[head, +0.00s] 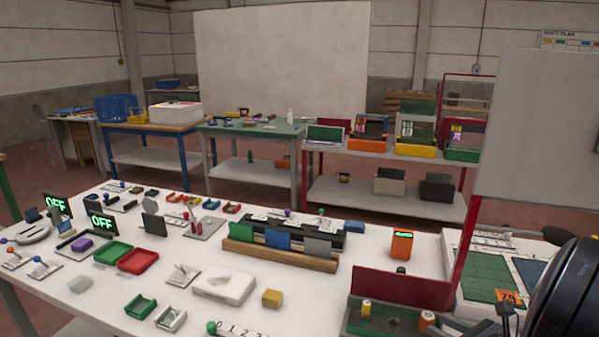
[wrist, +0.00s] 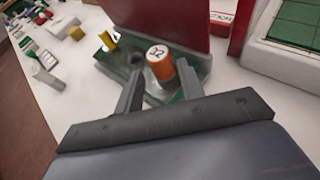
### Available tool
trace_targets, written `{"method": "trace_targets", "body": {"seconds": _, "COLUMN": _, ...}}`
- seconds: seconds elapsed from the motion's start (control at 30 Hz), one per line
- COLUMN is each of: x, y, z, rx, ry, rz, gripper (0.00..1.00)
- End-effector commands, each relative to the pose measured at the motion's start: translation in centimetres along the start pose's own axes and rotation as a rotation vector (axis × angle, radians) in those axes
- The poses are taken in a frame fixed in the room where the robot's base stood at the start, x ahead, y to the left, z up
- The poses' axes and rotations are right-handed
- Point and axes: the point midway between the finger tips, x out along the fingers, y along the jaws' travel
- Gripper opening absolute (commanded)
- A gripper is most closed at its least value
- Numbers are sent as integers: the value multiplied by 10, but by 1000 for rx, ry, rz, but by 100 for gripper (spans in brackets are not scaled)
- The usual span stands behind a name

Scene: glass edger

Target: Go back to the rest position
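My gripper (wrist: 160,70) is open in the wrist view, its two grey fingers apart. An orange cylinder (wrist: 161,66) with a white top marked 32 stands in a green-grey tray just beyond the fingertips, with gaps beside it. The same cylinder also shows in the head view (head: 426,321) at the bottom. My gripper is not visible in the head view; a dark rounded part of my arm fills the lower right corner there.
The tray (head: 372,322) has a tall dark red back panel (head: 402,289) and also holds a yellow cylinder (head: 366,308). A red post and a large grey board (head: 540,125) rise at right. The white table (head: 330,285) is crowded leftward with small trays and blocks.

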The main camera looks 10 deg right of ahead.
Motion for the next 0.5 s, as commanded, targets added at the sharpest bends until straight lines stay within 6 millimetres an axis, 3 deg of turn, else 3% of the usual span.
{"method": "trace_targets", "body": {"seconds": 0.33, "x": 58, "y": 1, "z": 0, "rx": 0, "ry": 1, "rz": 4, "gripper": 37}}
{"method": "trace_targets", "body": {"seconds": 0.37, "x": 59, "y": 0, "z": -6, "rx": 0, "ry": 0, "rz": 1, "gripper": 37}}
{"method": "trace_targets", "body": {"seconds": 0.5, "x": 52, "y": 0, "z": 9, "rx": -4, "ry": -1, "rz": -1, "gripper": 37}}
